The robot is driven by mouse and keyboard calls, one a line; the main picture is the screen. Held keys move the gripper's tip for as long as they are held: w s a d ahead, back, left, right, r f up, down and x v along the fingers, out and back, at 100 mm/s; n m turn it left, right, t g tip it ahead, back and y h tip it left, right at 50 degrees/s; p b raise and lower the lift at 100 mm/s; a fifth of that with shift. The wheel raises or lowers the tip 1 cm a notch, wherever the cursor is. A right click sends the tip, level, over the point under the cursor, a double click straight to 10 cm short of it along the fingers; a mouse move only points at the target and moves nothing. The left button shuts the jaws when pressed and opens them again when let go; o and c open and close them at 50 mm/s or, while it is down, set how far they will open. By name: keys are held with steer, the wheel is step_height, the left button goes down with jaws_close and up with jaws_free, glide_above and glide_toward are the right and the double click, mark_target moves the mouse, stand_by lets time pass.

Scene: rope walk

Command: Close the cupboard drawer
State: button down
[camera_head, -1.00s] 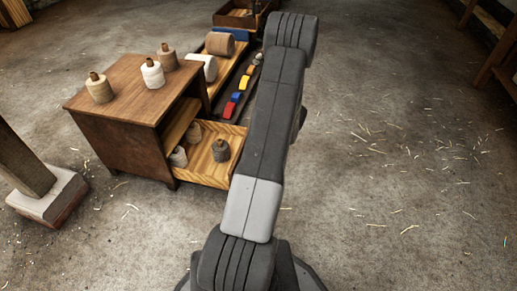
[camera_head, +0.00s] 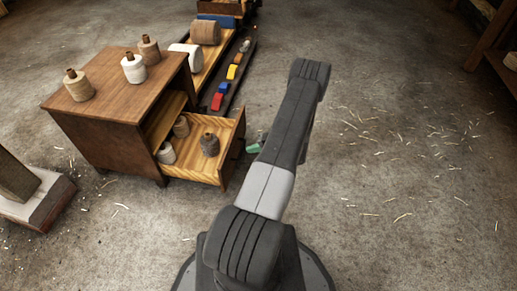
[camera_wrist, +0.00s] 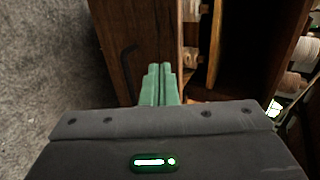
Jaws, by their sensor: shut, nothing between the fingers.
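The wooden cupboard (camera_head: 95,125) stands left of my arm in the head view. Its drawer (camera_head: 234,150) is pulled out toward the right, with spools lying open to view inside. My gripper (camera_head: 254,148) shows as a bit of green finger just outside the drawer front, partly hidden by my arm. In the wrist view, my green fingers (camera_wrist: 160,70) are together and empty, pointing at the drawer's wooden front panel (camera_wrist: 148,30). A dark handle (camera_wrist: 126,70) shows left of the fingers. I cannot tell whether the fingertips touch the panel.
Three spools (camera_head: 133,67) stand on the cupboard top. A long tray with coloured blocks (camera_head: 232,71) lies behind the cupboard. A post on a stone foot (camera_head: 42,205) is at left. The floor at right is clear except for straw.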

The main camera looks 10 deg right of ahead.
mark_target(229, 150)
steer(key=x, duration=0.2)
steer(key=b+x, duration=0.1)
steer(key=x, duration=0.1)
steer(key=r+b+x, duration=0.1)
steer(key=x, duration=0.2)
steer(key=shift+w+a, duration=0.15)
steer(key=shift+a, duration=0.25)
steer(key=shift+w+a+r, duration=0.15)
steer(key=shift+a, duration=0.3)
